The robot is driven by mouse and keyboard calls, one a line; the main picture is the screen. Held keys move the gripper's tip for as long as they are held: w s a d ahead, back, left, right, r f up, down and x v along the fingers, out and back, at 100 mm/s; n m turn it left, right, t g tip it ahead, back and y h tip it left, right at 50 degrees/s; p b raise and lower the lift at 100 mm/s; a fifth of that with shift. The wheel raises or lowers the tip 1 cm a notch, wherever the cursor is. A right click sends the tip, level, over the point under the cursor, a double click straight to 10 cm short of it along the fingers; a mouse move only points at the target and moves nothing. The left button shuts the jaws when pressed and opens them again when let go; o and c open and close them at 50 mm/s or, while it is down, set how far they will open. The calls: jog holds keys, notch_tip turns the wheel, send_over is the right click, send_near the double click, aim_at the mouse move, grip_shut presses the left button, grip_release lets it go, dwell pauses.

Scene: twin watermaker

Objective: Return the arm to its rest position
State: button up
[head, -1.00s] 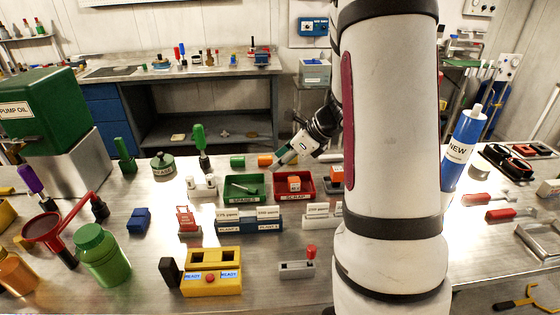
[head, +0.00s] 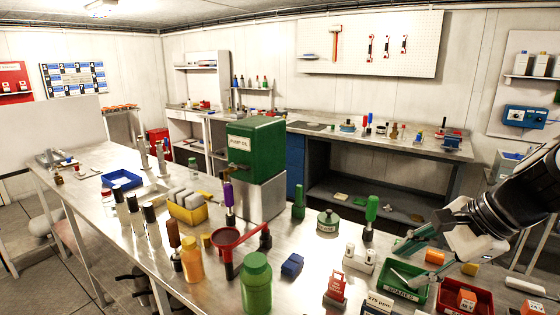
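My arm comes in from the right edge in the head view. My gripper (head: 415,241) points left and down, above the back of the bench near the green spares tray (head: 422,294). Its fingers are small and partly overlap the tray behind them, so I cannot tell whether they are open or shut. I see no object clearly held in it. The red tray (head: 482,305) with an orange block (head: 466,299) lies below and right of the gripper.
A green pump oil box (head: 256,150) stands on a metal block mid-bench. A red funnel (head: 228,238), a green jar (head: 256,285), a green-handled tool (head: 371,212) and a grey-green can (head: 328,221) stand left of the gripper. A blue tray (head: 121,179) lies far left.

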jog(key=s+a+r+n+h, duration=0.2)
jog(key=s+n, duration=0.5)
jog(key=n, duration=0.1)
jog(key=s+a+r+n+h, duration=0.1)
jog(key=s+a+n+h, duration=0.1)
jog(key=s+n, duration=0.6)
jog(key=shift+s+a+r+n+h, duration=0.25)
jog(key=shift+r+n+h, duration=0.1)
jog(key=shift+h, duration=0.15)
